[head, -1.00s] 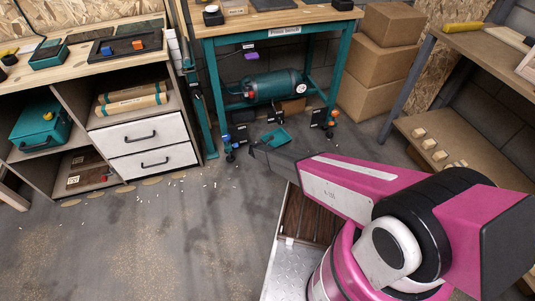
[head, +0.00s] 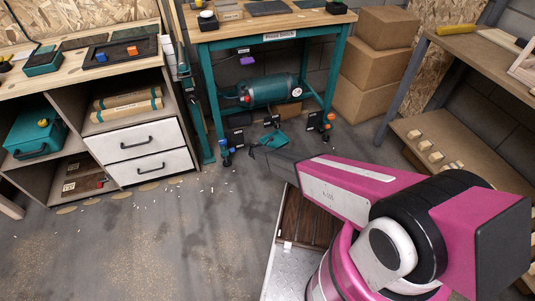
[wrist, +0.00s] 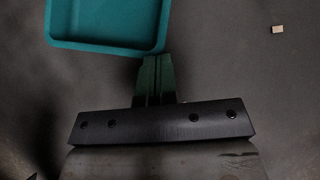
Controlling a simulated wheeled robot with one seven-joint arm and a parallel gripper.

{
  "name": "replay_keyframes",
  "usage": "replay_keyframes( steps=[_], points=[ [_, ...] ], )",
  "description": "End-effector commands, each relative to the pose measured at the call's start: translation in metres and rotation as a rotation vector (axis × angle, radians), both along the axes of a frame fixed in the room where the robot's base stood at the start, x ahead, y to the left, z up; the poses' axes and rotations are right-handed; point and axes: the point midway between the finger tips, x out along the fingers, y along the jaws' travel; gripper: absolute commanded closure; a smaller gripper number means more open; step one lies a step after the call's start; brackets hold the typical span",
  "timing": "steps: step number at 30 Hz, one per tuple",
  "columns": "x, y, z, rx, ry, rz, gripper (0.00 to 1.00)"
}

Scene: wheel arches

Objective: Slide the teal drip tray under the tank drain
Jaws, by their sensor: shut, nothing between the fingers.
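The teal drip tray (head: 277,138) lies on the floor in front of the bench's underside. The teal tank (head: 268,91) lies on its side on the bench's lower frame, behind and above the tray. Its drain is too small to make out. My gripper (head: 254,150) is low, at the tray's near side. In the wrist view the tray (wrist: 105,22) fills the upper left, partly cut off. My shut, empty fingers (wrist: 156,62) point at its near edge by the right corner. I cannot tell whether they touch it.
The teal bench legs (head: 214,115) stand on either side of the tank. Small dark items with orange and blue parts (head: 325,121) stand on the floor by the legs. Cardboard boxes (head: 366,68) are stacked at right. Open floor (head: 150,235) lies to the left.

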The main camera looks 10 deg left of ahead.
Motion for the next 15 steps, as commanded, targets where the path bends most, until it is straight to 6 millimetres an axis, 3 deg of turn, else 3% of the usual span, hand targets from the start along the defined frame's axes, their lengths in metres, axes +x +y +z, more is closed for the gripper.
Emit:
replay_keyframes(
  steps=[9, 15],
  points=[
    [-0.030, 0.008, 0.000, -0.001, 0.001, -0.006, 1.00],
    [-0.058, 0.021, 0.036, 0.000, -0.001, -0.005, 1.00]
  ],
)
